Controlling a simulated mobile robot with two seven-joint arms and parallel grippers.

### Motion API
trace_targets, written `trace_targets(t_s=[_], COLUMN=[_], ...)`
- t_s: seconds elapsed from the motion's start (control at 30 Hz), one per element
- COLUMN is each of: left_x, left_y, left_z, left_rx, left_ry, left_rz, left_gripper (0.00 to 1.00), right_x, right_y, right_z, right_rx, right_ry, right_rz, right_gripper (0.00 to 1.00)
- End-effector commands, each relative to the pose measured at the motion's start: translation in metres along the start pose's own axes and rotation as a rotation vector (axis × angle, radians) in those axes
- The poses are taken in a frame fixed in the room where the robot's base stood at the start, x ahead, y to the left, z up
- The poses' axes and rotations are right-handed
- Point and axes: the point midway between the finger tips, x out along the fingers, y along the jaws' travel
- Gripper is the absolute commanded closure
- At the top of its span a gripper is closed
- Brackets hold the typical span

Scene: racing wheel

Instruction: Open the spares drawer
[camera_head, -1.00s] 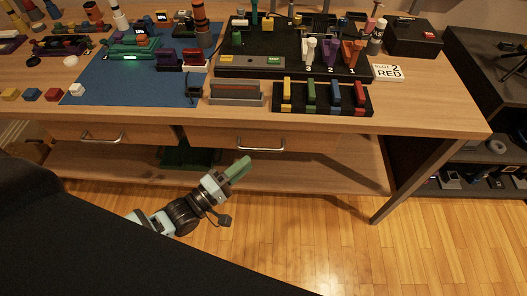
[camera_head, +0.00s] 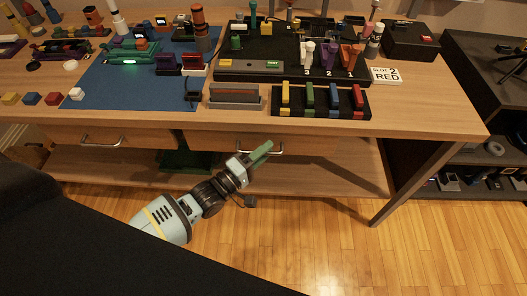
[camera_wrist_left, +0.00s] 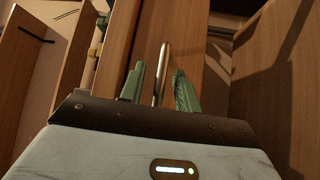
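Two wooden drawers hang under the workbench, and both look shut. The right drawer (camera_head: 325,145) has a metal bar handle (camera_head: 281,152); the left drawer (camera_head: 65,133) has a similar handle (camera_head: 101,143). I see no label telling which one is the spares drawer. My left gripper (camera_head: 264,150) is at the right drawer's handle and hides part of it. In the left wrist view, its green fingers (camera_wrist_left: 159,86) are apart, with the bar handle (camera_wrist_left: 164,62) between them; I cannot see clear contact. My right gripper is not in view.
The workbench top (camera_head: 420,120) carries a blue mat (camera_head: 130,92), a black tool board and a row of coloured clamps. A lower shelf (camera_head: 330,175) with a green object (camera_head: 185,160) runs beneath the drawers. A dark shelf unit (camera_head: 490,100) stands at right. The floor in front is clear.

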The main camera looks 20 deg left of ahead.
Motion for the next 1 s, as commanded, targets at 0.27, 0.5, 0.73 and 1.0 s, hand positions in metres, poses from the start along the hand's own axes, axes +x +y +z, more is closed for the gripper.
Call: trace_targets(t_s=[0.27,0.5,0.73,1.0], left_x=[0.000,-0.001,-0.002,-0.022], left_y=[0.000,0.000,0.000,0.008], left_z=[0.000,0.000,0.001,0.022], left_rx=[0.000,0.000,0.000,-0.003], left_ry=[0.000,0.000,0.000,0.001], left_rz=[0.000,0.000,0.000,0.000], left_gripper=[0.87,1.00,1.00,1.00], right_x=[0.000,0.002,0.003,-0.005], right_y=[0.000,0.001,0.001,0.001], right_z=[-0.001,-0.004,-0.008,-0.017], right_rx=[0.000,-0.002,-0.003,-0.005], right_ry=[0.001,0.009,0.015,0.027], right_rz=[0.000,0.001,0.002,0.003], right_gripper=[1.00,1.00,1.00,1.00])
